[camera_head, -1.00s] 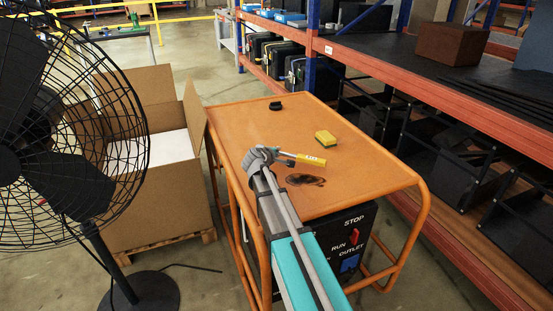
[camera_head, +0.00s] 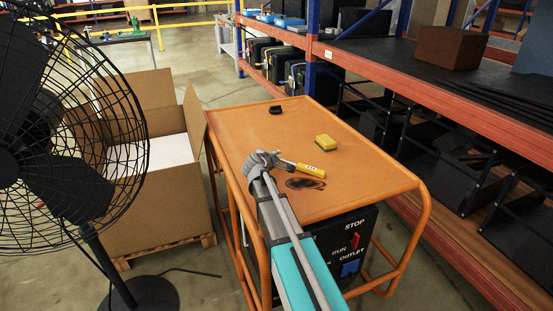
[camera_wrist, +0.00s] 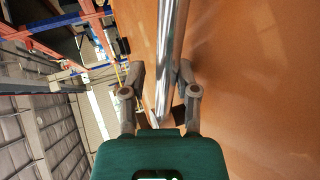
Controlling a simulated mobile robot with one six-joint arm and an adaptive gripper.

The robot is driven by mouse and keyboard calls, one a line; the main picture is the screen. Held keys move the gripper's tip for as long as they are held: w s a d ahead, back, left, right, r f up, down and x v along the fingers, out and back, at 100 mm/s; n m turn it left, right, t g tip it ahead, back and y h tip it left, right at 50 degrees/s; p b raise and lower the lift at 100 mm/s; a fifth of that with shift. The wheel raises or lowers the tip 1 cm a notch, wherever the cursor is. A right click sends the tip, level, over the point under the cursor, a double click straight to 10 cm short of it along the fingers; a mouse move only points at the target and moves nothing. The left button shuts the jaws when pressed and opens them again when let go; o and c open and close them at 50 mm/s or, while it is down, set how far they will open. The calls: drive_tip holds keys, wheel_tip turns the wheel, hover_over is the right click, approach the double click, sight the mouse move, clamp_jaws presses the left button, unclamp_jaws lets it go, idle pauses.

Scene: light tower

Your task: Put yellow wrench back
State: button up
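The yellow wrench has a yellow handle (camera_head: 310,170) and a grey metal end, and shows in the head view over the near half of the orange table (camera_head: 240,125). Its handle points right and toward the front. My gripper (camera_head: 266,158) is at the wrench's metal end, near the table's left edge. In the wrist view a shiny metal shaft (camera_wrist: 170,60) runs between the two fingers of my gripper (camera_wrist: 160,72), which are closed in around it. The yellow handle is out of the wrist view. Exact finger contact is hard to see.
A fan (camera_head: 60,130) and an open carton (camera_head: 150,195) stand left. Orange shelving (camera_head: 440,95) runs along the right.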

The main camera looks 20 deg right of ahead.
drive_tip(key=shift+r, duration=0.2)
drive_tip(key=shift+s+a+r+p, duration=0.1)
drive_tip(key=shift+s+a+p, duration=0.1)
drive_tip(key=shift+p, duration=0.1)
drive_tip(key=p+v, duration=0.4)
drive_tip(key=v, duration=0.7)
drive_tip(key=shift+s+a+r, duration=0.1)
drive_tip(key=shift+a, duration=0.05)
drive_tip(key=shift+r, duration=0.15)
